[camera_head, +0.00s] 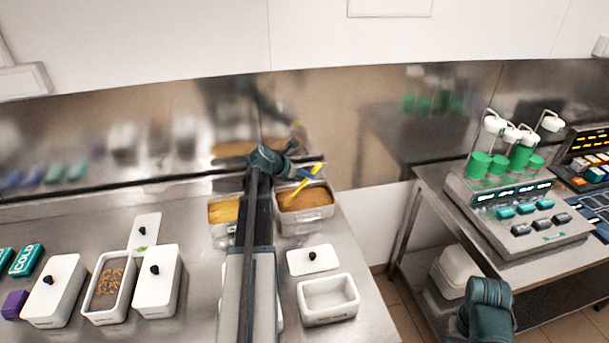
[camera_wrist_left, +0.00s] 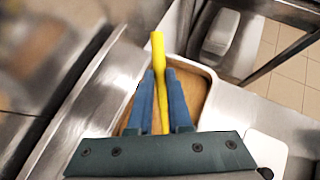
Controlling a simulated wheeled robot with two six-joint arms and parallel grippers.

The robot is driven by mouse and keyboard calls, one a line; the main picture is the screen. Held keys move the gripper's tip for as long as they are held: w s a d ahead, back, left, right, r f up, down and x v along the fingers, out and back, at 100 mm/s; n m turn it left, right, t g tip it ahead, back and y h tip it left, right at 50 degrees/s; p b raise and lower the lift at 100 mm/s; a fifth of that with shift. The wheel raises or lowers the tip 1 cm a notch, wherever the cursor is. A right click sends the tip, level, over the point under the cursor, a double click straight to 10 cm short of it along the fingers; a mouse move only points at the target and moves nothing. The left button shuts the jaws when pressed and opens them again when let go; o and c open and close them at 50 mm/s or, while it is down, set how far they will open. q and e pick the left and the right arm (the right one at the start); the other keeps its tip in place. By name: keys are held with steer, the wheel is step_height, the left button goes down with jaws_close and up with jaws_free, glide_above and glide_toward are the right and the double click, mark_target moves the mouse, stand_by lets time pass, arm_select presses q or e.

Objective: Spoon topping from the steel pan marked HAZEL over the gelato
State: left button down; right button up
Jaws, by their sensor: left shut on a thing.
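My left gripper (camera_head: 298,172) is shut on a yellow spoon (camera_head: 316,169), over the right-hand steel pan (camera_head: 318,213) with brown contents at the back of the counter. In the left wrist view the spoon (camera_wrist_left: 158,48) stands between the two fingers (camera_wrist_left: 159,76), with the pan's rim (camera_wrist_left: 207,72) around them. Whether the spoon touches the contents I cannot tell. A second steel pan (camera_head: 222,232) with yellow contents is left of it, partly hidden by my arm. No HAZEL marking is readable. No gelato can be identified for certain. My right gripper's fingers are out of view.
Lidded white tubs (camera_head: 55,292) and an open one with orange-brown bits (camera_head: 109,287) stand at left. An empty white tub (camera_head: 328,299) and a loose lid (camera_head: 313,260) lie right of my arm. A dispenser machine (camera_head: 515,200) is on the right bench.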

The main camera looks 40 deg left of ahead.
mark_target(315, 168)
arm_select(q)
steer(key=shift+w+r+p, duration=0.25)
steer(key=shift+r+p, duration=0.25)
steer(key=shift+r, duration=0.2)
steer(key=shift+w+r+p, duration=0.1)
steer(key=shift+w+p, duration=0.1)
steer(key=shift+p, duration=0.1)
steer(key=g+p, duration=0.1)
steer(key=w+g+p, duration=0.1)
steer(key=w+p, duration=0.1)
steer(key=shift+w+d+r+g+y+p, duration=0.2)
steer(key=shift+w+r+g+y+p, duration=0.1)
steer(key=shift+g+p, duration=0.1)
steer(key=shift+w+d+f+g+p, duration=0.1)
steer(key=shift+w+g+p, duration=0.3)
steer(key=shift+p, duration=0.15)
steer(key=shift+s+f, duration=0.1)
steer(key=shift+s, duration=0.05)
